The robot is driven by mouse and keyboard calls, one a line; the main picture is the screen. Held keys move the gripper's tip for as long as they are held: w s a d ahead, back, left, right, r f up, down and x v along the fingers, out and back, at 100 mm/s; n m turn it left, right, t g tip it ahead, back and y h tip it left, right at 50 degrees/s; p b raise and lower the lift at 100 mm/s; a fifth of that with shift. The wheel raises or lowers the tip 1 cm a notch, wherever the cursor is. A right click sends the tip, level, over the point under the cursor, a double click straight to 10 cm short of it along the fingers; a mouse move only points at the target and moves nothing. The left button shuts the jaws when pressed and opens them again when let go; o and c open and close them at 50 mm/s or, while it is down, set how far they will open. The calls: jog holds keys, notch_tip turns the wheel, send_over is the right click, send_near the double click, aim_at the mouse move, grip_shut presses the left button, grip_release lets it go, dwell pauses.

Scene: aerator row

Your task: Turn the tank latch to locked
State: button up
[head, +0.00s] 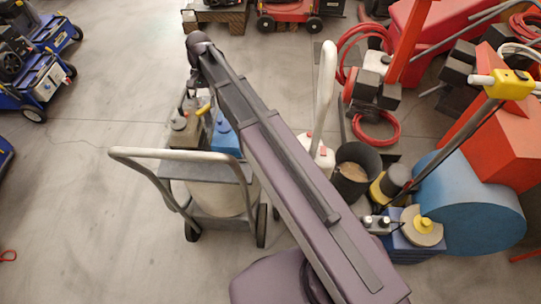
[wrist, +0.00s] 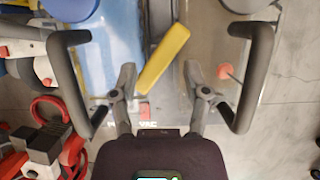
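The tank latch is a yellow bar (wrist: 163,58), lying slanted between a blue surface and a grey-brown one in the wrist view. It also shows as a small yellow handle (head: 203,109) on top of the wheeled cart in the head view. My gripper (wrist: 160,50) is open, its fingers spread to both sides of the bar with clear gaps. The bar appears between the fingers but not gripped; its distance from the fingertips is hard to tell. In the head view my gripper (head: 187,98) hangs above the cart top, small and partly hidden by my wrist.
The cart's tubular handle (head: 165,154) stands at its near side. A blue block (head: 227,138) is beside the latch. A black bucket (head: 354,172), a blue drum (head: 470,205) and red hoses (head: 377,128) crowd the right. The floor at left is mostly clear.

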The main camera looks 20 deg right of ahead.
jog(key=shift+p+v, duration=5.8)
jog(key=shift+v, duration=0.9)
jog(key=s+d+f+n+t+h+b, duration=0.1)
jog(key=s+d+f+n+t+b, duration=0.2)
jog(key=s+d, duration=0.45)
jog(key=s+d+f+t+b, duration=0.2)
jog(key=s+d+f+b, duration=0.25)
jog(key=s+d, duration=0.3)
jog(key=s+d+f+b, duration=0.1)
jog(key=f+b, duration=1.2)
jog(key=s+d+f+n+b, duration=0.1)
jog(key=s+f+b, duration=0.1)
jog(key=f+b, duration=1.1)
jog(key=shift+s+f+h, duration=0.15)
jog(key=shift+f+h, duration=0.15)
jog(key=shift+f, duration=0.3)
jog(key=shift+d, duration=0.1)
jog(key=shift+s+g, duration=0.3)
jog(key=shift+s, duration=0.1)
jog(key=shift+s, duration=0.15)
